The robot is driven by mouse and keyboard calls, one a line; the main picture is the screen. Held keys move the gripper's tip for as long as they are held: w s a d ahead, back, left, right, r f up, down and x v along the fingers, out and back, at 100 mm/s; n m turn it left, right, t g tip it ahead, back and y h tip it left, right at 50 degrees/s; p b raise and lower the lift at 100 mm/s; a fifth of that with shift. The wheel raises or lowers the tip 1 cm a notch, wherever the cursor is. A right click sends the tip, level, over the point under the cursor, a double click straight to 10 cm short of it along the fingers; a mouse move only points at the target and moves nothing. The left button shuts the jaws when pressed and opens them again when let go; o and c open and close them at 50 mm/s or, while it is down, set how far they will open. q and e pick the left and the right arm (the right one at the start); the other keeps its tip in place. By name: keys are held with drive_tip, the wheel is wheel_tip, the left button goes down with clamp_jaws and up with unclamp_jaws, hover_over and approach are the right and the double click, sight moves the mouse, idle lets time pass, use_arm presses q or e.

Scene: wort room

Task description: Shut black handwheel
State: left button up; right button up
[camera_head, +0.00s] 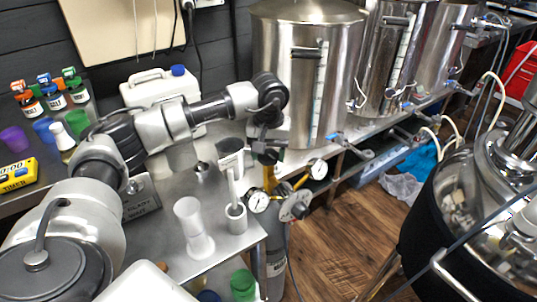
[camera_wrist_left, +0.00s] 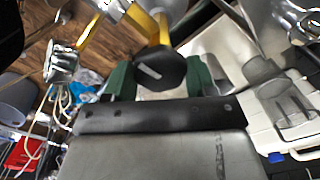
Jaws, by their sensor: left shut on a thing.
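The black handwheel (camera_wrist_left: 160,70) is a dark round knob with a pale mark on its face. In the left wrist view it sits between the two green finger pads of my left gripper (camera_wrist_left: 161,80), on a yellow pipe. In the head view my left arm reaches in from the left, and my left gripper (camera_head: 266,143) points down at the handwheel (camera_head: 267,157), which is partly covered there. The gripper is shut on the handwheel. My right gripper is in neither view.
Two round gauges (camera_head: 258,201) (camera_head: 318,169) and a grey round fitting (camera_head: 295,208) sit close by on the yellow piping. A steel kettle (camera_head: 285,80) stands behind. A white cylinder (camera_head: 193,228) and a white canister (camera_head: 160,86) stand on the steel bench.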

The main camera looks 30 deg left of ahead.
sight(269, 154)
use_arm(q)
drive_tip(key=shift+r+m, duration=0.1)
drive_tip(key=shift+m, duration=0.5)
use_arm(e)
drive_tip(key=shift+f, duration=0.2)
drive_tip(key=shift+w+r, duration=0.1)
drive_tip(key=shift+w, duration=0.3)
use_arm(q)
drive_tip(key=o, duration=0.9)
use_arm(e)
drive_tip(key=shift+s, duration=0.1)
use_arm(q)
drive_tip(key=shift+r, duration=0.3)
wheel_tip(269, 154, up, 10)
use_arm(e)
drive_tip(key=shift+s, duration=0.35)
use_arm(q)
drive_tip(key=shift+r, duration=0.15)
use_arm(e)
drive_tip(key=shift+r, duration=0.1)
